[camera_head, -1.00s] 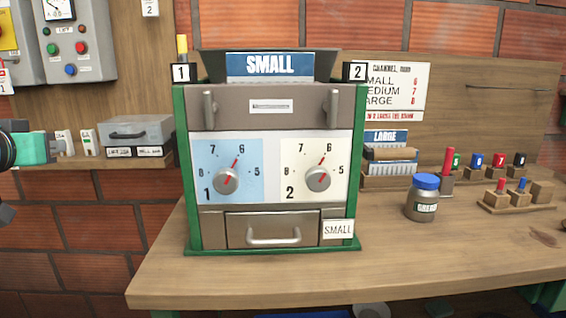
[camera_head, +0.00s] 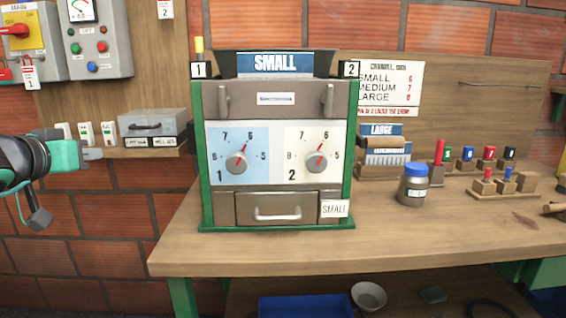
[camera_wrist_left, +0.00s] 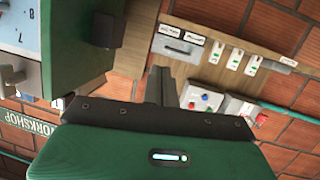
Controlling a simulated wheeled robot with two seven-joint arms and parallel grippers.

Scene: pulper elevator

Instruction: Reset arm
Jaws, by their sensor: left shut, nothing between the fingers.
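My left gripper (camera_head: 92,154) is at the left in the head view, shut and empty, in front of the brick wall and left of the machine. Its dark fingers (camera_wrist_left: 158,86) also show closed in the left wrist view. The green-framed machine (camera_head: 279,107) stands on the bench, apart from the gripper. It has a blue SMALL sign on top, a left dial (camera_head: 236,162) and a right dial (camera_head: 314,161), both with pointers near 6, and a closed drawer (camera_head: 277,208). My right gripper is in neither view.
A shelf (camera_head: 120,155) with a grey box (camera_head: 152,124) is close to my left gripper. The bench (camera_head: 400,238) carries a blue-lidded jar (camera_head: 413,185) and coloured pegs. A blue bin (camera_head: 305,306) and a metal bowl (camera_head: 369,296) are below.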

